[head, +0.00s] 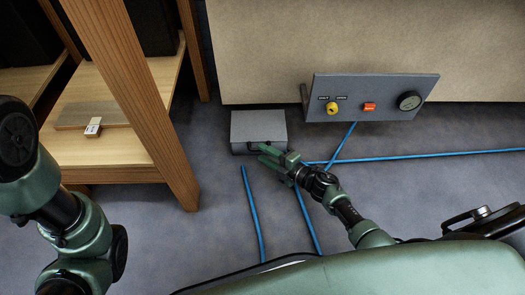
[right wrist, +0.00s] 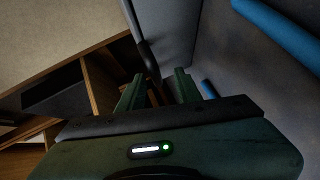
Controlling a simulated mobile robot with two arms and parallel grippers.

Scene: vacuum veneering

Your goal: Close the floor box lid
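The grey floor box (head: 258,124) stands on the floor in the middle of the head view, with a broad grey face and a dark handle near its front edge. I cannot tell how far its lid is open. My right gripper (head: 267,154) is at the front edge of the box, beside the handle. In the right wrist view my right gripper (right wrist: 158,88) has its two fingers apart, with nothing seen held. The dark handle (right wrist: 147,58) lies just beyond the fingertips, against the grey box face (right wrist: 167,35). My left arm shows at the left, but its gripper is out of view.
A grey control panel (head: 375,97) with a yellow knob, a red switch and a gauge stands right of the box. Blue hoses (head: 252,213) run over the floor. A wooden shelf (head: 105,145) stands at left, with a small labelled block (head: 93,127) on it.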

